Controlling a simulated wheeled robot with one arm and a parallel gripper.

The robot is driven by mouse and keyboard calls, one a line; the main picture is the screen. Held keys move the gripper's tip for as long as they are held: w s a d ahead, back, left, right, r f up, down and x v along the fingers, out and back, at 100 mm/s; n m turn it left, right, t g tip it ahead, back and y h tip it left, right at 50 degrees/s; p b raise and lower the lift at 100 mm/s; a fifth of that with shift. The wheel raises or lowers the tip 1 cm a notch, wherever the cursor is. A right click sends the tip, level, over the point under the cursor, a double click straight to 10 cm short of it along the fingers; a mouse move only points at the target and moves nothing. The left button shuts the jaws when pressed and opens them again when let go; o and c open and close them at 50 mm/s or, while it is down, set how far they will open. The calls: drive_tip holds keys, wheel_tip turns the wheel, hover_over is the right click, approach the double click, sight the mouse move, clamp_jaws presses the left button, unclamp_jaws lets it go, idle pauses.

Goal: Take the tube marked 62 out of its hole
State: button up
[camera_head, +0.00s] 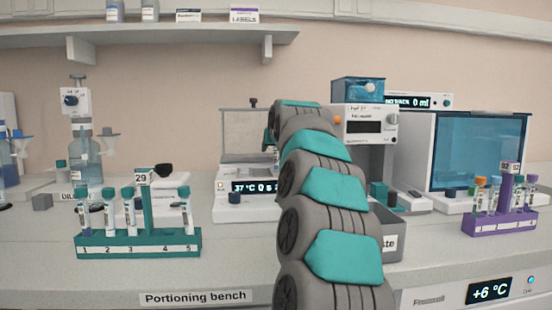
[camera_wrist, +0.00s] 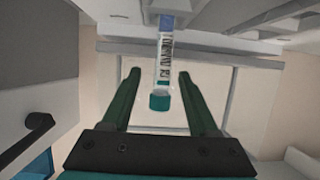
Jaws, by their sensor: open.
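In the wrist view my gripper (camera_wrist: 158,75) is open, with its two green fingers spread apart. A clear tube (camera_wrist: 164,58) with a teal cap (camera_wrist: 159,101) and a printed white label shows between the fingers, cap toward me. I cannot read its number or tell whether this is the tube marked 62. Neither finger appears to touch it. Blue shows at its far end; whether it sits in a hole is unclear. In the head view my arm hides the gripper and partly covers the white device with the 37 °C display (camera_head: 254,187).
A green rack (camera_head: 140,243) marked 29 holds several tubes at left. A purple rack (camera_head: 498,222) with several tubes stands at right. A grey waste bin (camera_head: 390,238) is beside my arm. A dark handle (camera_wrist: 30,135) shows at left in the wrist view.

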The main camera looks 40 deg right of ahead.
drive_tip(key=shift+w+d+f, duration=0.1)
drive_tip(key=shift+w+d, duration=0.05)
drive_tip(key=shift+w, duration=0.1)
drive_tip(key=shift+c, duration=0.2)
clamp_jaws()
idle(0.5)
drive_tip(key=shift+r, duration=1.75)
drive_tip(key=s+a+b, duration=0.1)
drive_tip(key=s+a, duration=0.2)
drive_tip(key=s, duration=0.4)
drive_tip(key=s+a+r+b, duration=0.1)
drive_tip(key=s+a+b, duration=0.1)
drive_tip(key=s+a, duration=0.2)
drive_tip(key=shift+s+a+r, duration=0.2)
drive_tip(key=shift+s+r, duration=0.05)
drive_tip(key=shift+s, duration=1.4)
drive_tip(key=shift+r, duration=0.1)
